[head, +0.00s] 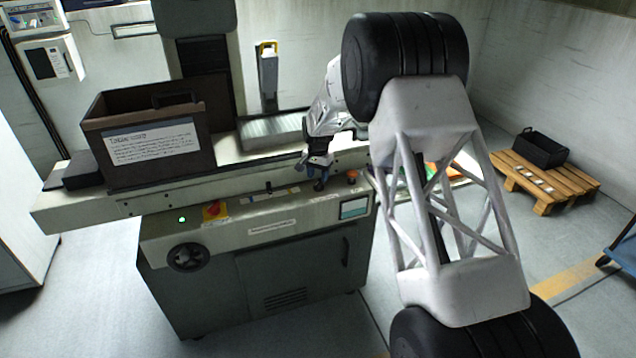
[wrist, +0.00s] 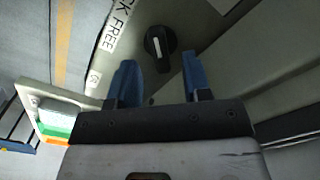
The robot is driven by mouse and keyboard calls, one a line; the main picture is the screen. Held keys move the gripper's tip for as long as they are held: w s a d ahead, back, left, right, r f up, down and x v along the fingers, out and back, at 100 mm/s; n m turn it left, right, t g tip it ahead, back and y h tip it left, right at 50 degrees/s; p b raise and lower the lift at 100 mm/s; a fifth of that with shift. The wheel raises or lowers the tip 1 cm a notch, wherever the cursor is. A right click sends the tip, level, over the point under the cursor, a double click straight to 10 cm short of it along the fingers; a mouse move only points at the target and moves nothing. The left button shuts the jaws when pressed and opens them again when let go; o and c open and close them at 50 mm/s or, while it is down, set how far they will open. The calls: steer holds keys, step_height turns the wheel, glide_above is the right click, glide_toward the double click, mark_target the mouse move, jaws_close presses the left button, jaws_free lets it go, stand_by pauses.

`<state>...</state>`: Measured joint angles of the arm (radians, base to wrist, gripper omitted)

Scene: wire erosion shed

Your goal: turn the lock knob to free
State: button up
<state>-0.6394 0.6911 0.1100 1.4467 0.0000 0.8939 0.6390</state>
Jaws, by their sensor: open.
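The lock knob (wrist: 158,42) is a black round knob with a pale pointer line, on a light panel in the wrist view. A label (wrist: 117,22) beside it reads "...CK FREE", its first letters cut off by the frame edge. My gripper (wrist: 158,62) has two blue fingers, spread apart and empty. The knob lies between and just beyond the fingertips; I see no contact. In the head view my gripper (head: 317,176) is low over the right part of the machine's front panel, and I cannot make out the knob there.
On the machine's front panel are an orange-red button (head: 352,175), a small screen (head: 353,208), a red switch on yellow (head: 213,210) and a handwheel (head: 187,257). A dark labelled crate (head: 103,127) stands on the left. A pallet (head: 545,178) lies on the floor at right.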

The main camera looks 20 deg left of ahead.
mark_target(318, 182)
steer(key=shift+f, duration=1.7)
jaws_close()
